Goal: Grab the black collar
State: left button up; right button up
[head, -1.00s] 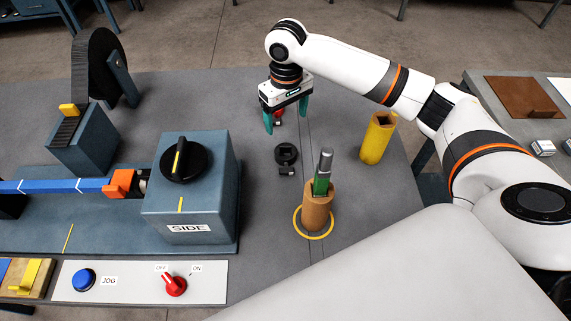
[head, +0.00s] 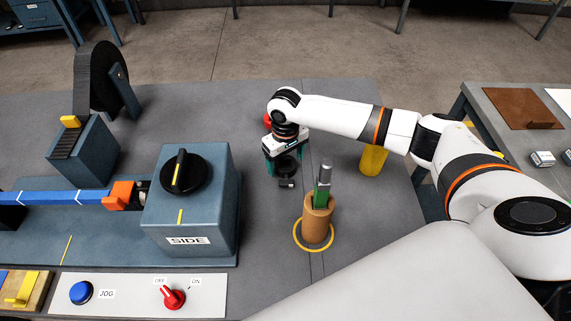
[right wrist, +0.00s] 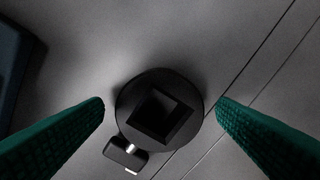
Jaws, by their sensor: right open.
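The black collar (head: 286,167) lies on the grey table, a round ring with a square hole and a small side block. In the right wrist view the collar (right wrist: 159,110) sits between the two green fingers, with a gap on each side. My right gripper (head: 284,168) is open and empty, above and around the collar from the head view, its fingers partly covering it. In the right wrist view the right gripper (right wrist: 160,112) shows both fingers spread. My left gripper is not in view.
A brown cup (head: 317,221) holding a green-and-silver tool stands to the collar's lower right. A yellow cylinder (head: 373,160) stands right of it. The blue SIDE box (head: 190,215) is to the left.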

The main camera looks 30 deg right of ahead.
jog(key=shift+f, duration=0.45)
jog(key=shift+c, duration=0.4)
jog(key=c, duration=1.2)
jog(key=shift+r, duration=0.2)
notch_tip(320, 180, up, 10)
jog(key=shift+f+b, duration=0.1)
jog(key=shift+b, duration=0.2)
